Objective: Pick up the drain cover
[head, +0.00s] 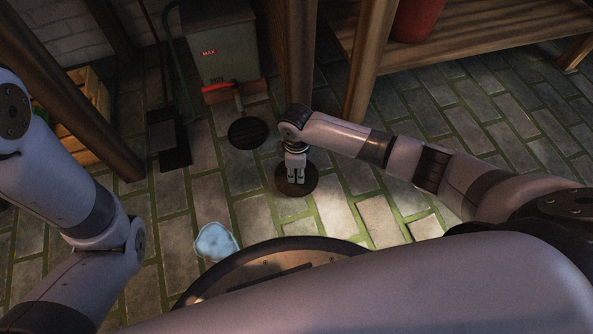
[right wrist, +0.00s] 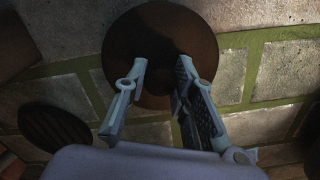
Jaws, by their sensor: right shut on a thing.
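The drain cover appears as a round, plain brown disc (head: 311,183) on the right of the dark slotted round grate. It also shows below the fingers in the right wrist view (right wrist: 150,28). My right gripper (head: 296,177) is over the disc with its fingers pointing down, and it is shut on it near the middle. The part between the fingertips (right wrist: 162,68) is dark, so the grip point is hard to see. I cannot tell whether the disc touches the floor. My left arm is at the left, but its gripper is out of view.
The slotted round grate (head: 248,134) lies flat on the stone floor and also shows in the right wrist view (right wrist: 55,128). A grey-green box (head: 222,55) stands behind it. Wooden posts and a bench (head: 470,35) stand at the back. A pale blue object (head: 214,241) lies near my base.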

